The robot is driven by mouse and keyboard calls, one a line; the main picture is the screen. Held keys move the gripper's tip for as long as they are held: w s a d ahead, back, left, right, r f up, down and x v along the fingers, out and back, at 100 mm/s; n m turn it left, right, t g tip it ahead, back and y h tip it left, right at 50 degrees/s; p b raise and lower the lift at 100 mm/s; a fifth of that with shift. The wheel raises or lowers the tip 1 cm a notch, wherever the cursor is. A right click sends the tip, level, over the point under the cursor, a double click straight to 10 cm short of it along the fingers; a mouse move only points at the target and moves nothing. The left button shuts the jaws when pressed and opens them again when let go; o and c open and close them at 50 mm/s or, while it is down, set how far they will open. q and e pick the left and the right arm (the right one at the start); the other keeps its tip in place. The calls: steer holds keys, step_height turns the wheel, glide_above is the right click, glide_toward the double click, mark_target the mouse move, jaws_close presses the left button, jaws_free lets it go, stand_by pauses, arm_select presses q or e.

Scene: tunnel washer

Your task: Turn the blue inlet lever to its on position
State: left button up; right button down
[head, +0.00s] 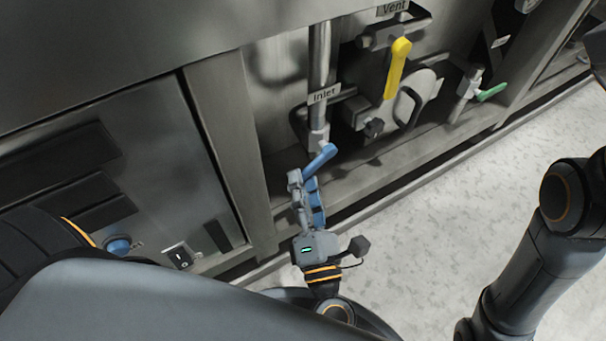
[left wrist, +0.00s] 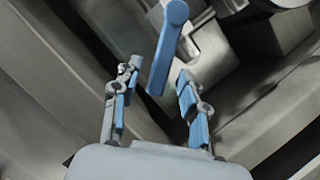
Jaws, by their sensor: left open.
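The blue inlet lever (head: 321,158) sits on the valve at the foot of the pipe with the "Inlet" tag (head: 324,95) in the head view. It slants from upper right to lower left. My left gripper (head: 307,182) is just below the lever, with its fingers pointing up toward it. In the left wrist view the lever (left wrist: 166,50) hangs between the two open fingertips of my left gripper (left wrist: 156,80), with a visible gap on each side. My right gripper is not in view; only part of my right arm shows.
A yellow lever (head: 397,68) under the "Vent" tag (head: 393,8) and a green lever (head: 491,92) are to the right. A control panel with a blue button (head: 118,245) and a switch (head: 181,257) is at left. The speckled floor (head: 440,190) is open at right.

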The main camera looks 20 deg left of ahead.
arm_select(q)
steer(key=v, duration=0.9)
steer(key=shift+s+d, duration=0.25)
steer(key=shift+s, duration=0.05)
steer(key=shift+f, duration=0.1)
